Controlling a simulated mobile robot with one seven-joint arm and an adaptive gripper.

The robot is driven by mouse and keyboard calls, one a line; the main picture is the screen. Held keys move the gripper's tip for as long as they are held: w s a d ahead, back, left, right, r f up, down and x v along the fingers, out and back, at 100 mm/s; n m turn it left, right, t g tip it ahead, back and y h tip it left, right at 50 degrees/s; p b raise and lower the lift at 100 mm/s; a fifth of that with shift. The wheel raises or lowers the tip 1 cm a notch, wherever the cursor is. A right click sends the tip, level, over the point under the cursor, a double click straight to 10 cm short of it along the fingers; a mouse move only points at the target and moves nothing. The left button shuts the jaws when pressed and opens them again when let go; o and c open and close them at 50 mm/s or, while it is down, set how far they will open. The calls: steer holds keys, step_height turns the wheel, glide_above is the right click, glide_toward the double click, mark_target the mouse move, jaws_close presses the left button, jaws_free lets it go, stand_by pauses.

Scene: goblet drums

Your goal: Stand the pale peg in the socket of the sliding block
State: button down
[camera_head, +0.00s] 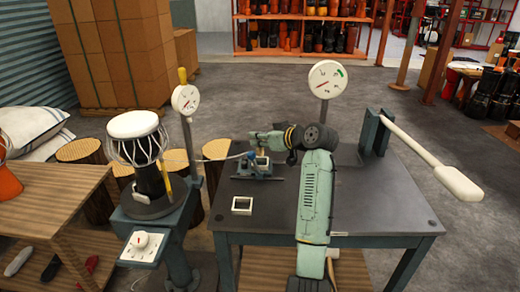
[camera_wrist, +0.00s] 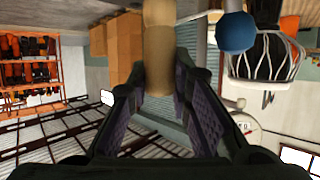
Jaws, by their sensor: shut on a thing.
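My gripper (camera_head: 262,140) reaches left over the table from the end of my arm. In the wrist view my gripper (camera_wrist: 155,88) has its two fingers closed on a pale tan peg (camera_wrist: 158,45), which runs up past the fingertips to the top edge. The peg is too small and covered to make out clearly in the head view. The teal sliding block (camera_head: 262,168) sits on its slide just below my gripper. Its socket is largely hidden, and I cannot tell whether the peg touches it.
A blue ball (camera_head: 251,155) on a thin rod is close beside my gripper; it also shows in the wrist view (camera_wrist: 237,32). A white square frame (camera_head: 243,206) lies nearer. A drum (camera_head: 134,135) stands left, gauges behind, and a long-handled lever (camera_head: 420,150) right.

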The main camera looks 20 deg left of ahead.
mark_target(263, 149)
steer(key=shift+f+p, duration=0.5)
steer(key=shift+f, duration=1.65)
steer(key=shift+f, duration=0.25)
steer(key=c, duration=1.7)
jaws_free()
steer(key=shift+r, duration=0.1)
steer(key=shift+r, duration=0.25)
steer(key=shift+s+d, duration=0.15)
steer(key=shift+d, duration=0.2)
steer(key=b+v, duration=0.3)
steer(key=v, duration=0.8)
steer(key=shift+s, duration=0.15)
